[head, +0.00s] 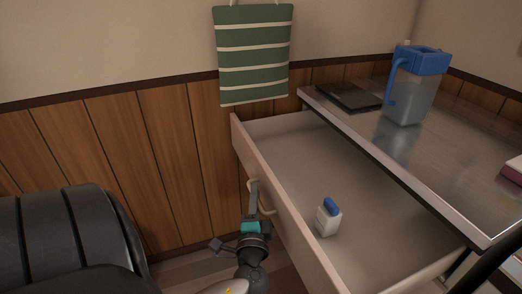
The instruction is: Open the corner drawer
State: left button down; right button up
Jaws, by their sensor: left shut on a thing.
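The corner drawer (285,128) stands pulled out from under the grey counter, its open inside showing. A pale curved handle (265,209) is on its front panel, which faces left. My left gripper (255,188) reaches up from the bottom and is shut on the handle. The gripper hides part of the handle. My right gripper is not in view.
A small white bottle with a blue cap (327,217) stands inside the drawer. On the counter (455,165) are a blue-lidded pitcher (412,95) and a dark flat object (350,96). A green striped cloth (254,55) hangs on the wall behind.

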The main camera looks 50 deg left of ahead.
pick_arm(q)
jog(key=shift+s, duration=0.2)
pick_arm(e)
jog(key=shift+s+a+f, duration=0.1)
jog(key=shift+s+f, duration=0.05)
pick_arm(q)
jog(key=c, duration=0.9)
grip_release()
jog(key=p+v, duration=0.2)
jog(key=v, duration=1.3)
jog(key=shift+f, duration=0.1)
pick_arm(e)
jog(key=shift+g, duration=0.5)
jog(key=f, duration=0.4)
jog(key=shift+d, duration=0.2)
